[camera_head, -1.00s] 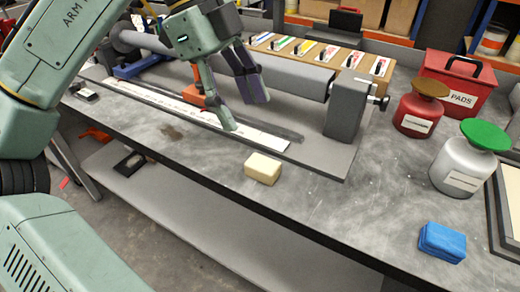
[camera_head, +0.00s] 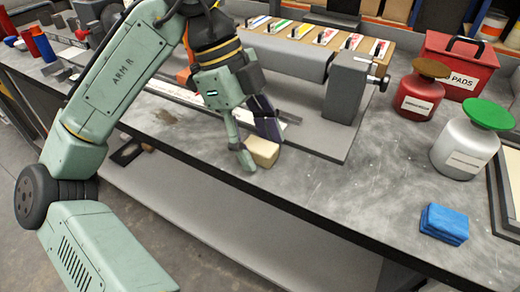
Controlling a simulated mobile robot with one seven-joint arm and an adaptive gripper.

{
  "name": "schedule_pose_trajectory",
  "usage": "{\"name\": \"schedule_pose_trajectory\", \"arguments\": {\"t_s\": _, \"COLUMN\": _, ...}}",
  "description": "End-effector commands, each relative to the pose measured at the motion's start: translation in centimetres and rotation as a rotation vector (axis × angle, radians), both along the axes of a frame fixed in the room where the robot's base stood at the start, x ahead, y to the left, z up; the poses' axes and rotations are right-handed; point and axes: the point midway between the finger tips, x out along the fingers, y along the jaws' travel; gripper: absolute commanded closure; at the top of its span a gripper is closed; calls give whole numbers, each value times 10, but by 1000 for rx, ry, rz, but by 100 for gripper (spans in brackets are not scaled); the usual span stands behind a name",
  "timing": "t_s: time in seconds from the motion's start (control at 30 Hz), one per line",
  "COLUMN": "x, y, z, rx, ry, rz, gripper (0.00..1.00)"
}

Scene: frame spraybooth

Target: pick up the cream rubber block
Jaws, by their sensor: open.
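The cream rubber block (camera_head: 264,151) sits on the grey workbench (camera_head: 318,190) near its front edge. My gripper (camera_head: 261,155) is low over the bench at the block, fingers pointing down. One green finger is at the block's left front side, and a dark finger is behind it. The jaws are open. The fingers hide part of the block, and I cannot tell whether they touch it.
A grey clamp fixture (camera_head: 344,105) stands just behind the block. A blue sponge-like block (camera_head: 444,224), a red can (camera_head: 420,95), a silver can with green lid (camera_head: 466,150) and a red box (camera_head: 462,65) are to the right. The bench between is clear.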

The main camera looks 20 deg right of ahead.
Motion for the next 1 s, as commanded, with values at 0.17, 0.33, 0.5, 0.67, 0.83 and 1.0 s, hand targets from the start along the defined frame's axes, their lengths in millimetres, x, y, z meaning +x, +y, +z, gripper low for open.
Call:
{"name": "schedule_pose_trajectory", "arguments": {"t_s": 0.17, "x": 0, "y": 0, "z": 0, "rx": 0, "ry": -1, "rz": 0, "gripper": 47}}
{"name": "schedule_pose_trajectory", "arguments": {"t_s": 0.33, "x": 0, "y": 0, "z": 0, "rx": -1, "ry": -1, "rz": 0, "gripper": 58}}
{"name": "schedule_pose_trajectory", "arguments": {"t_s": 0.5, "x": 0, "y": 0, "z": 0, "rx": -1, "ry": -1, "rz": 0, "gripper": 69}}
{"name": "schedule_pose_trajectory", "arguments": {"t_s": 0.67, "x": 0, "y": 0, "z": 0, "rx": 0, "ry": -1, "rz": 0, "gripper": 80}}
{"name": "schedule_pose_trajectory", "arguments": {"t_s": 0.83, "x": 0, "y": 0, "z": 0, "rx": 0, "ry": -1, "rz": 0, "gripper": 91}}
{"name": "schedule_pose_trajectory", "arguments": {"t_s": 1.0, "x": 0, "y": 0, "z": 1, "rx": -1, "ry": -1, "rz": 0, "gripper": 98}}
